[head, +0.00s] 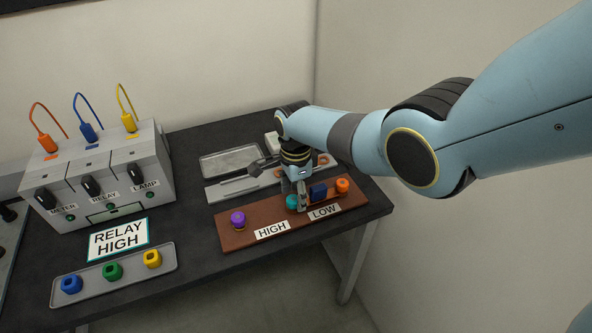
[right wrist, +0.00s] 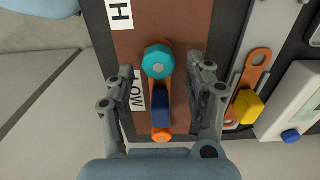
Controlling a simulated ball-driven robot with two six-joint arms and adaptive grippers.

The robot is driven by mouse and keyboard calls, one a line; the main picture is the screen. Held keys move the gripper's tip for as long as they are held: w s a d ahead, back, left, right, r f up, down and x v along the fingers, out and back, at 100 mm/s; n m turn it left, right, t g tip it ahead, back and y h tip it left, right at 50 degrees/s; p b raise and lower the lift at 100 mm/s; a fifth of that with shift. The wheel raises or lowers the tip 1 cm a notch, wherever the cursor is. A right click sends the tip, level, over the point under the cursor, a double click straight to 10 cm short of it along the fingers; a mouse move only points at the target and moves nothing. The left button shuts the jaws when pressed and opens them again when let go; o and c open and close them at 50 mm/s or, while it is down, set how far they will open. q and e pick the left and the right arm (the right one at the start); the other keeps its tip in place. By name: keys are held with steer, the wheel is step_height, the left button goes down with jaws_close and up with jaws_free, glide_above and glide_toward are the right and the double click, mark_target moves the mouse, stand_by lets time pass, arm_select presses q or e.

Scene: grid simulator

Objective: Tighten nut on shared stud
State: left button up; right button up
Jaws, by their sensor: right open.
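A brown board (head: 250,238) on the dark table carries a teal hex nut (head: 292,202) in its middle. In the right wrist view the nut (right wrist: 158,61) has a grey stud end in its centre and sits on an orange strip. A dark blue block (right wrist: 161,108) and an orange knob (right wrist: 161,136) line up on that strip. A purple knob (head: 238,220) stands at the board's left end. My right gripper (right wrist: 160,80) is open, pointing down over the strip, its fingers on either side and apart from the nut. My left gripper is not in view.
A box with METER, RELAY and LAMP knobs (head: 100,178) stands left. Behind the board are a grey tray (head: 230,160) and, in the wrist view, a yellow nut (right wrist: 248,106).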

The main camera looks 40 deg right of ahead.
mark_target(296, 198)
step_height(296, 198, up, 11)
steer(key=shift+f, duration=0.15)
steer(key=shift+s, duration=0.15)
steer(key=s+a+r+n+t, duration=0.1)
steer(key=s+r+n, duration=0.2)
steer(key=s+n, duration=0.5)
steer(key=s+a+r+n+t+h, duration=0.1)
steer(key=s+a+r+n, duration=0.1)
steer(key=s+r+n, duration=0.5)
steer(key=s+a+n+t, duration=0.1)
steer(key=s+n+t, duration=0.1)
steer(key=s+n, duration=0.7)
steer(key=s+d+f+m+g+b, duration=0.15)
steer(key=f+b, duration=0.25)
steer(key=f, duration=1.3)
steer(key=s+d+f+m+b, duration=0.15)
steer(key=f+b, duration=0.25)
steer(key=f, duration=1.2)
steer(key=s+f+b, duration=0.4)
steer(key=s+f, duration=0.5)
steer(key=f, duration=0.3)
steer(key=s+f+g+b, duration=0.1)
steer(key=s+f+b, duration=0.2)
steer(key=s+f, duration=0.7)
step_height(296, 198, down, 3)
steer(key=shift+s+d+r+b, duration=0.15)
steer(key=shift+s+b, duration=0.1)
steer(key=shift+b, duration=0.1)
